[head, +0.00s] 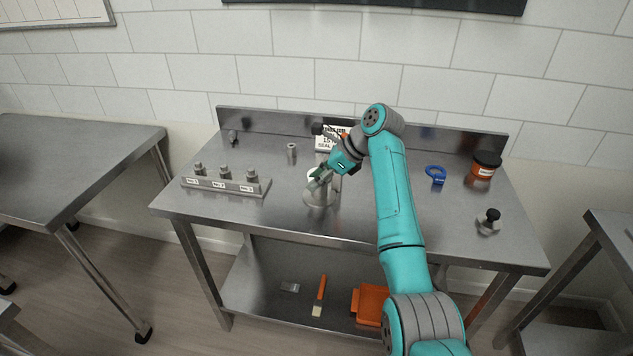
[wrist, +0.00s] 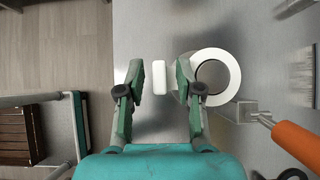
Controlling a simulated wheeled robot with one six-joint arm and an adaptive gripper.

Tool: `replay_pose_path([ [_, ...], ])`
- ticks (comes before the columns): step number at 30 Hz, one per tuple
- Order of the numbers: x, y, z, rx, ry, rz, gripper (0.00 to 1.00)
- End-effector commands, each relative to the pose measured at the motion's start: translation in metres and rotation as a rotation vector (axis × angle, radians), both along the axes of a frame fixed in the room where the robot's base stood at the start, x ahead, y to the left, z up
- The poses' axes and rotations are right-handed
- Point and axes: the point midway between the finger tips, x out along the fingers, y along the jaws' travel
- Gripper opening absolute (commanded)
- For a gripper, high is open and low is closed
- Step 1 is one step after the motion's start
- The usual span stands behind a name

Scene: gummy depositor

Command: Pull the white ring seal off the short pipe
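The white ring seal (wrist: 229,77) shows face-on as a broad ring with a grey centre, right of my gripper in the wrist view. A small white block (wrist: 159,77) lies between my fingers. I cannot tell if it joins the ring, as the right finger covers the space partly. My gripper (wrist: 160,88) is open, one finger each side of the block, with no contact visible. In the head view my gripper (head: 316,183) is low over a round metal base (head: 319,201) near the table's middle. The short pipe is mostly hidden by the gripper there.
An orange handle (wrist: 296,143) with a metal end is close to the ring. A labelled sign (head: 326,142) stands behind. A rack with several pegs (head: 225,186) is left; a blue ring (head: 436,174), a jar (head: 484,166) and a black-knobbed piece (head: 489,221) are right.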

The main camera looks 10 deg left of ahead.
Motion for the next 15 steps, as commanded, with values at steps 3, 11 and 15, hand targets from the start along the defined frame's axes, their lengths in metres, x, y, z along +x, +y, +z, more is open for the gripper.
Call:
replay_pose_path([
  [3,-0.0001,-0.0001,-0.0001,0.000,0.000,0.000,0.35],
  [11,-0.0001,-0.0001,0.0000,0.000,0.001,0.001,0.00],
  [15,-0.0001,-0.0001,0.0002,0.000,0.000,0.000,0.00],
])
